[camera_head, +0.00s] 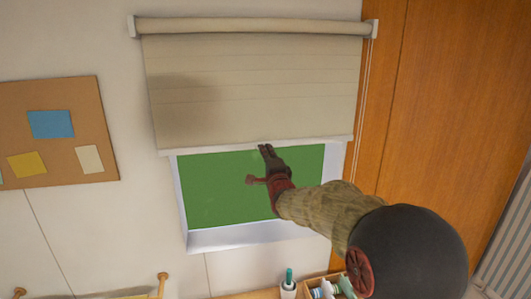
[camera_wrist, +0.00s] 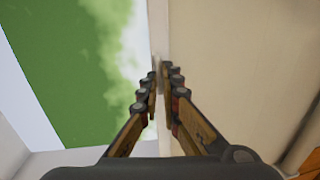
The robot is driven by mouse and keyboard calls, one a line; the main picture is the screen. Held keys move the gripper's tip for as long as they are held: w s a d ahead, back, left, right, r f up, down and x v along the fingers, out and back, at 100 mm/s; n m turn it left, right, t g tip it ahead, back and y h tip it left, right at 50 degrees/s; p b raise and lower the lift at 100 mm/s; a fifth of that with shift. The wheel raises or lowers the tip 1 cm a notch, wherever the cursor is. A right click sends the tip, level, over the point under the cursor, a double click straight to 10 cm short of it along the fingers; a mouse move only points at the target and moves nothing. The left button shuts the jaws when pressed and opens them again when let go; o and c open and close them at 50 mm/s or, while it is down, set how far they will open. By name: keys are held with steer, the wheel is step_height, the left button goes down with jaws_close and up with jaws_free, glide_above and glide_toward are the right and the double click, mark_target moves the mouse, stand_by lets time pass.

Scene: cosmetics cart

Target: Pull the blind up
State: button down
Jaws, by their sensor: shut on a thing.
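The beige blind (camera_head: 250,90) hangs from its roller at the top of the window and covers the upper part. Its pale bottom bar (camera_head: 215,150) crosses the window with green showing below. My gripper (camera_head: 265,152) reaches up from the lower right to the middle of this bar. In the wrist view my gripper (camera_wrist: 163,80) is shut on the bottom bar (camera_wrist: 157,35), with a finger on each side. The blind's cloth (camera_wrist: 230,60) fills the right of that view. The exact contact at the fingertips is small and partly hidden by the fingers.
A cord (camera_head: 363,100) hangs at the blind's right edge beside a wooden panel (camera_head: 440,110). A corkboard (camera_head: 60,132) with notes is on the left wall. Below stand a small cup (camera_head: 288,290) and a box of bottles (camera_head: 312,287). The window sill (camera_head: 245,236) is clear.

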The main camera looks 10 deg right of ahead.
step_height(320, 180, up, 22)
steer(key=b, duration=0.1)
steer(key=shift+f, duration=0.25)
steer(key=c, duration=2)
jaws_free()
steer(key=shift+f, duration=0.1)
steer(key=shift+s, duration=0.15)
steer(key=s+f, duration=0.1)
steer(key=s, duration=1)
steer(key=shift+s+f, duration=0.3)
